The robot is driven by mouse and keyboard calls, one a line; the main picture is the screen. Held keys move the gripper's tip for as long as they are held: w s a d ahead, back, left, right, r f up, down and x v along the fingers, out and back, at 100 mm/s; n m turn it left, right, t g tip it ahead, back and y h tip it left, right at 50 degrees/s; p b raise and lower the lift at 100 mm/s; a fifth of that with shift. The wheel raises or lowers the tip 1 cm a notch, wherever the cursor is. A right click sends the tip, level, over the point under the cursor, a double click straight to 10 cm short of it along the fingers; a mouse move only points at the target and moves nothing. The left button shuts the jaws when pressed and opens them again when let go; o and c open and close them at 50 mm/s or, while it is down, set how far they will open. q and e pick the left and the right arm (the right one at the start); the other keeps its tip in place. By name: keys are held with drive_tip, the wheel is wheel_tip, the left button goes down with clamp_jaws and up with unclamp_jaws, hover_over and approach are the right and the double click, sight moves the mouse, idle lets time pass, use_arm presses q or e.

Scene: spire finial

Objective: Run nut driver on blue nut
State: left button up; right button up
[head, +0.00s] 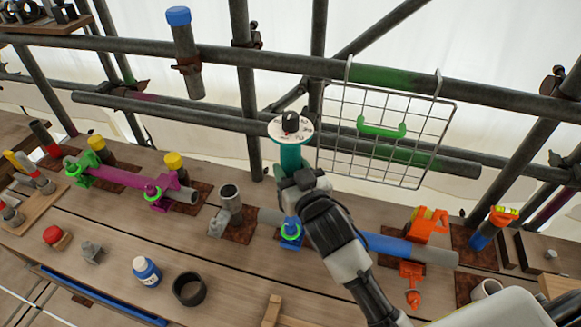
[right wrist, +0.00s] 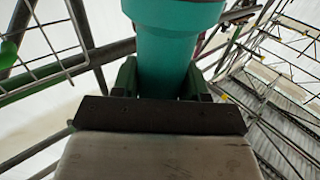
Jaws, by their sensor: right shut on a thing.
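The nut driver (head: 290,157) is a teal upright tool with a round white dial and black knob on top. My right gripper (head: 292,180) is shut around its teal body, which also fills the upper middle of the right wrist view (right wrist: 175,45). Directly below the gripper is a blue fitting with a green ring (head: 291,234), where the blue nut appears to be. The gripper partly covers this spot, so I cannot tell whether the driver's lower end touches the nut. My left gripper is not in view.
A wire basket (head: 340,150) with a green handle hangs behind and to the right. Orange clamps (head: 428,222) sit on the right of the pipe. A magenta pipe (head: 125,178) lies left.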

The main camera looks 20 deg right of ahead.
drive_tip(key=shift+f+b, duration=0.35)
drive_tip(key=shift+f, duration=0.15)
drive_tip(key=shift+f+b, duration=0.45)
drive_tip(key=shift+f, duration=0.15)
use_arm(q)
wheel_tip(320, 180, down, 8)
drive_tip(key=b, duration=0.6)
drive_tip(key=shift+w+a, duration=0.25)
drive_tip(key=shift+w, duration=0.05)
use_arm(e)
drive_tip(key=shift+f, duration=4.4)
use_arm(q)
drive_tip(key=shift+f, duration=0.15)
use_arm(e)
drive_tip(key=shift+s+f, duration=0.15)
drive_tip(key=shift+f, duration=0.45)
